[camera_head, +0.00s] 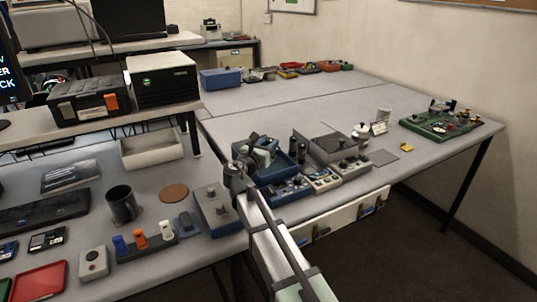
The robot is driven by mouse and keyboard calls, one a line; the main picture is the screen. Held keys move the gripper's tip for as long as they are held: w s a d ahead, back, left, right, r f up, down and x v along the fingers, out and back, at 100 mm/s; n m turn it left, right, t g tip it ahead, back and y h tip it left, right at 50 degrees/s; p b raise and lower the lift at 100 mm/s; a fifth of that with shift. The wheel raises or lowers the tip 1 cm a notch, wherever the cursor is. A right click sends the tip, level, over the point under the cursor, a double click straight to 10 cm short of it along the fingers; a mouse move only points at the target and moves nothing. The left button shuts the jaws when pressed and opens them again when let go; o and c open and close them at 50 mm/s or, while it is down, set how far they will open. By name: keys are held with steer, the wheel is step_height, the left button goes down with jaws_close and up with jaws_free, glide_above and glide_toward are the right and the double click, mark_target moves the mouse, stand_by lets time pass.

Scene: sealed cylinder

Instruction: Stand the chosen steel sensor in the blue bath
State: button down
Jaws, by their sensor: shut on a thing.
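A dark blue open box (287,171), which looks like the blue bath, sits near the front edge of the table. My arm reaches up from the bottom of the picture to it. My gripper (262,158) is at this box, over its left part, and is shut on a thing. The held steel sensor is too small and too hidden by the gripper to make out. I cannot tell whether it touches the bath's floor or stands upright.
A blue-grey box with knobs (217,211) stands left of my arm. Grey instruments (335,146) and two dark upright cylinders stand right of the bath. A dark mug (122,205) is at left. A green board (440,123) lies far right. The table's middle back is clear.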

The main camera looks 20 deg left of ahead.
steer(key=shift+f, duration=1.75)
steer(key=shift+f, duration=0.2)
steer(key=shift+f, duration=0.2)
steer(key=shift+s+d+f, duration=0.1)
steer(key=shift+s+f, duration=0.05)
steer(key=shift+f, duration=0.25)
steer(key=c, duration=0.8)
jaws_free()
steer(key=shift+d, duration=0.1)
steer(key=s+a, duration=0.1)
steer(key=s, duration=0.2)
steer(key=s+r, duration=0.1)
steer(key=s, duration=0.3)
steer(key=s+a, duration=0.1)
steer(key=s, duration=0.3)
steer(key=shift+s+a+r, duration=0.25)
steer(key=shift+a, duration=0.1)
